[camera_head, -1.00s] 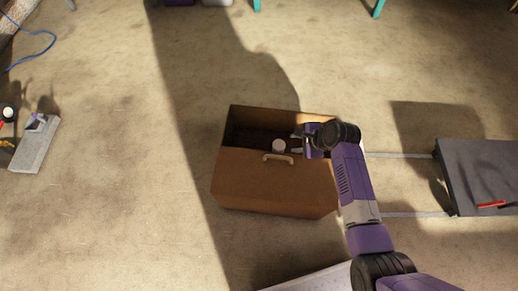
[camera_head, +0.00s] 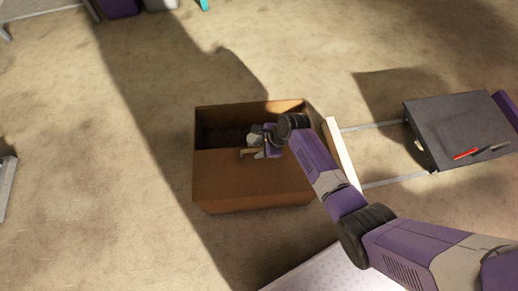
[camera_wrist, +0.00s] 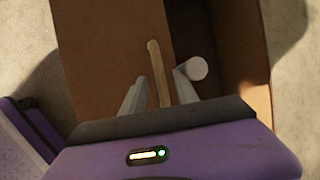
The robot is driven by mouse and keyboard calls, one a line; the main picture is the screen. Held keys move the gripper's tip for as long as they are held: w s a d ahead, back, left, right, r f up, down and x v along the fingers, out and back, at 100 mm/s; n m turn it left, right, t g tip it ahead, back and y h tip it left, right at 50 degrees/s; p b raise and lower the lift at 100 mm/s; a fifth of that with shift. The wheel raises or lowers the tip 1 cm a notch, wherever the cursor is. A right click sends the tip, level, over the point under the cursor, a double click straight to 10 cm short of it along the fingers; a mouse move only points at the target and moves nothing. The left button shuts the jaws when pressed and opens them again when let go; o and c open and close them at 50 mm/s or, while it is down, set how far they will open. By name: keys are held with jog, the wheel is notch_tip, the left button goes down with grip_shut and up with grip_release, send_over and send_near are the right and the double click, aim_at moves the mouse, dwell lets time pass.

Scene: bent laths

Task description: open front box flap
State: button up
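The brown cardboard box (camera_head: 210,125) stands on the floor mid-picture in the head view. Its front flap (camera_head: 245,178) is a flat brown panel on the near side, and the far part of the box is open and dark inside. A pale handle (camera_head: 247,152) sits at the flap's edge by the opening. My gripper (camera_head: 262,147) is at that edge, partly hidden by my wrist. In the wrist view the fingers are apart, with the handle (camera_wrist: 157,70) running between them; contact is not clear. The flap (camera_wrist: 110,60) fills the left there.
A white round thing (camera_wrist: 196,68) shows beside the right finger over the dark opening. A dark panel (camera_head: 460,125) with a red object (camera_head: 466,154) lies at the right, near a pale board (camera_head: 342,152).

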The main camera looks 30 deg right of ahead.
grip_shut()
dwell(1.5)
